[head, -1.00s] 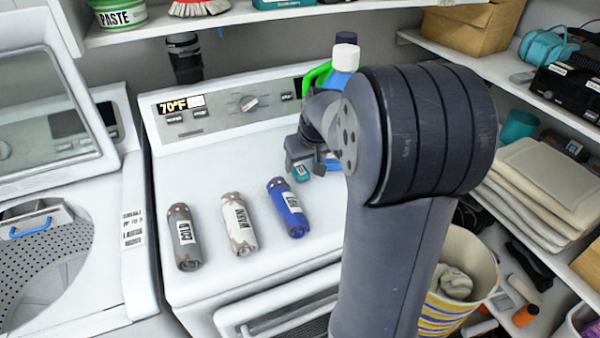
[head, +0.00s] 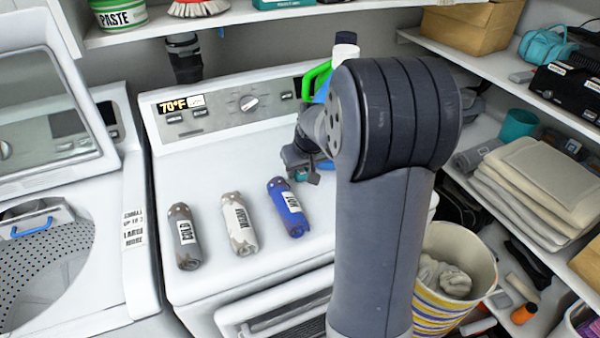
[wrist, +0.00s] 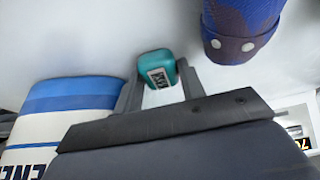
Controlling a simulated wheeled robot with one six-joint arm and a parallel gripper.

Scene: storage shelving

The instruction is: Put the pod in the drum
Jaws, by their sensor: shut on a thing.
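A small teal pod (wrist: 158,70) with a dark-and-white label sits between the two fingertips of my gripper (wrist: 160,88) in the wrist view. The gripper is shut on it. In the head view my gripper (head: 301,164) is over the right part of the white dryer top, left of a blue bottle, and a bit of the teal pod (head: 301,176) shows under it. I cannot tell if the pod touches the surface. The perforated drum (head: 42,268) is in the open washer at far left, well away from my gripper.
Three rolled bundles lie on the dryer top: grey (head: 184,240), white (head: 239,225) and blue (head: 288,208). The blue-and-white bottle (wrist: 70,115) stands close by my gripper. The washer's raised lid (head: 50,120) stands at left. A striped basket (head: 455,280) is at right.

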